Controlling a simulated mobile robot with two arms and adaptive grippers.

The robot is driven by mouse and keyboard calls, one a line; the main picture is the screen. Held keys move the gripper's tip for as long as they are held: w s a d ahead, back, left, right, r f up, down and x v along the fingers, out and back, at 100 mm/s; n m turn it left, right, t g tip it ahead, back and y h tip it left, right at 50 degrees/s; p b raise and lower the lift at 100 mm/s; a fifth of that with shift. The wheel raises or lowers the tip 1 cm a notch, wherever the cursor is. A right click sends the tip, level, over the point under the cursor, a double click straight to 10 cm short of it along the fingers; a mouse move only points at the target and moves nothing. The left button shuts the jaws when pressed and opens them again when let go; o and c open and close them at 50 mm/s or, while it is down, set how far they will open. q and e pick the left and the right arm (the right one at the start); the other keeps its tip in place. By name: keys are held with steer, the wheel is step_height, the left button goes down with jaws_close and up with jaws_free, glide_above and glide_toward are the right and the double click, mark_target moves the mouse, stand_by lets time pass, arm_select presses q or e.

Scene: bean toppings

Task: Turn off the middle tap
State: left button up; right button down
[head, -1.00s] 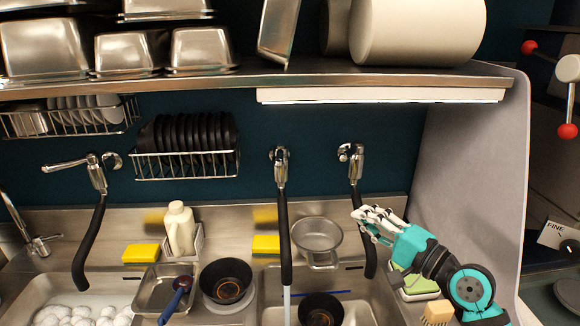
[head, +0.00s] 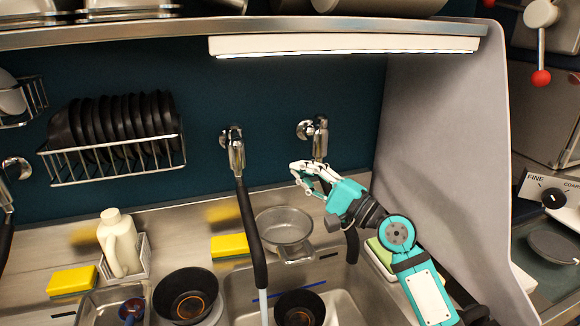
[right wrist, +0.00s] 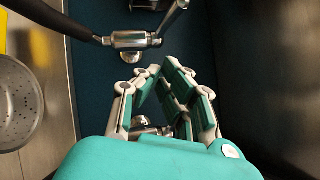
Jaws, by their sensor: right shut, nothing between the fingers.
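The middle tap (head: 236,150) is a chrome fitting on the dark blue wall, with a black hose (head: 248,225) hanging from it. Water (head: 263,308) runs from the hose end into the sink. In the right wrist view a tap (right wrist: 130,40) with a slanting chrome lever lies beyond my fingertips. My right gripper (head: 297,171) is shut and empty, right of the middle tap and in front of the right tap (head: 318,138), whose lower part it hides. It also shows in the right wrist view (right wrist: 162,70). My left gripper is out of view.
A steel strainer (head: 284,228) stands behind the sink (head: 345,290), and a dark bowl (head: 300,308) is in it. Yellow sponges (head: 230,246), a white bottle (head: 118,243) and another dark bowl (head: 185,293) are at left. A plate rack (head: 115,160) and shelf lamp (head: 345,46) border the wall.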

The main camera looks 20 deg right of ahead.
mark_target(236, 136)
steer(key=w+a+r+p, duration=0.3)
steer(key=w+a, duration=0.3)
steer(key=a, duration=0.2)
steer(key=shift+w+r+p, duration=0.2)
steer(key=shift+w+p, duration=0.2)
steer(key=shift+p, duration=0.5)
steer(key=shift+d, duration=0.1)
steer(key=shift+s+r, duration=0.1)
